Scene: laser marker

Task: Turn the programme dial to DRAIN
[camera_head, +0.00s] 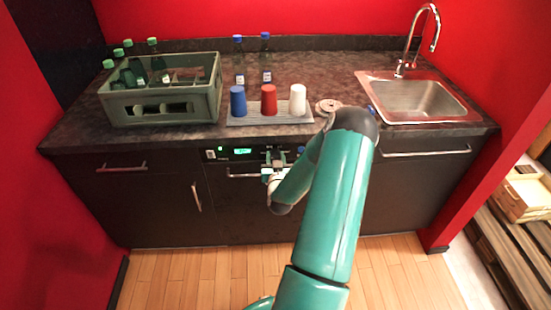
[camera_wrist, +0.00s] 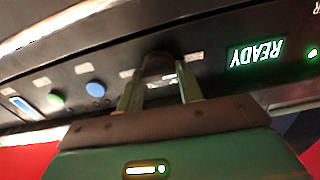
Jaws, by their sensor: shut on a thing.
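The programme dial (camera_wrist: 158,66) is a dark round knob on the black control panel of the appliance under the counter. In the wrist view, which is upside down, my gripper (camera_wrist: 160,84) has one finger on each side of the dial and is shut on it. Small pale labels (camera_wrist: 193,57) surround the dial, too blurred to read, so I cannot tell which setting it points to. A green display (camera_wrist: 255,53) on the panel reads READY. In the head view my gripper (camera_head: 275,159) reaches the panel front, and my arm and gripper largely hide the dial.
A blue button (camera_wrist: 95,89) and a green button (camera_wrist: 55,99) sit on the panel beside the dial. The appliance handle (camera_head: 243,175) runs just below. Above are a bottle crate (camera_head: 165,109), a cup tray (camera_head: 255,120) with three cups, and a sink (camera_head: 415,98).

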